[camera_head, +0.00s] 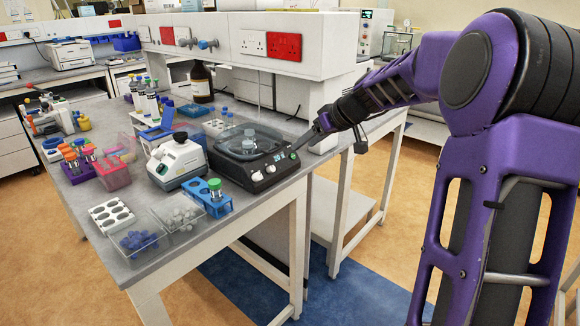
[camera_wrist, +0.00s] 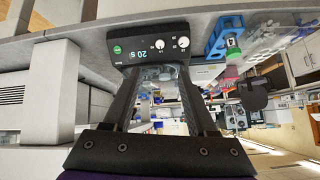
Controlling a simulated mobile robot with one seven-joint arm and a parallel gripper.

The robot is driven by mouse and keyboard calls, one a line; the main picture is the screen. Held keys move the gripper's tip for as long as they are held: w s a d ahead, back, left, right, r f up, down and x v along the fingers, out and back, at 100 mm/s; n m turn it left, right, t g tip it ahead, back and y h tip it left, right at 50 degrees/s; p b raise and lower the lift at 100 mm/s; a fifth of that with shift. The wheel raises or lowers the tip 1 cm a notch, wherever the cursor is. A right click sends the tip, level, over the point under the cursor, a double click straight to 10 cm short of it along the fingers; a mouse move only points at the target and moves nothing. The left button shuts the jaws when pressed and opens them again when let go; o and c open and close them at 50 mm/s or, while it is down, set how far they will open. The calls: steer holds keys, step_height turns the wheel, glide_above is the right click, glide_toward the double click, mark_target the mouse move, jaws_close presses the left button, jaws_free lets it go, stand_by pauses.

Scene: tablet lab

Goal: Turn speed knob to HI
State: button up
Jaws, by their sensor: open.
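The black device (camera_head: 240,172) stands near the right edge of the bench, with a clear round lid on top. Its front panel also shows upside down in the wrist view (camera_wrist: 150,62), with a lit display (camera_wrist: 146,54) and a green button (camera_wrist: 117,49). Two white dials sit on it: one nearer the display (camera_wrist: 160,44), one farther along (camera_wrist: 184,42). Their labels are too small to read, so I cannot tell which is the speed knob. My gripper (camera_wrist: 158,75) is open and empty, its fingers pointing at the panel. In the head view my gripper (camera_head: 298,147) is near the green button end.
A white and grey instrument (camera_head: 178,163) stands left of the device. A blue rack (camera_head: 208,195) and clear boxes (camera_head: 147,243) lie on the front of the bench. A brown bottle (camera_head: 202,84) stands behind. The floor right of the bench is open.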

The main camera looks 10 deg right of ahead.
mark_target(273, 168)
steer(key=x, duration=1.7)
steer(key=shift+w+a, duration=0.15)
steer(key=shift+a, duration=0.05)
jaws_close()
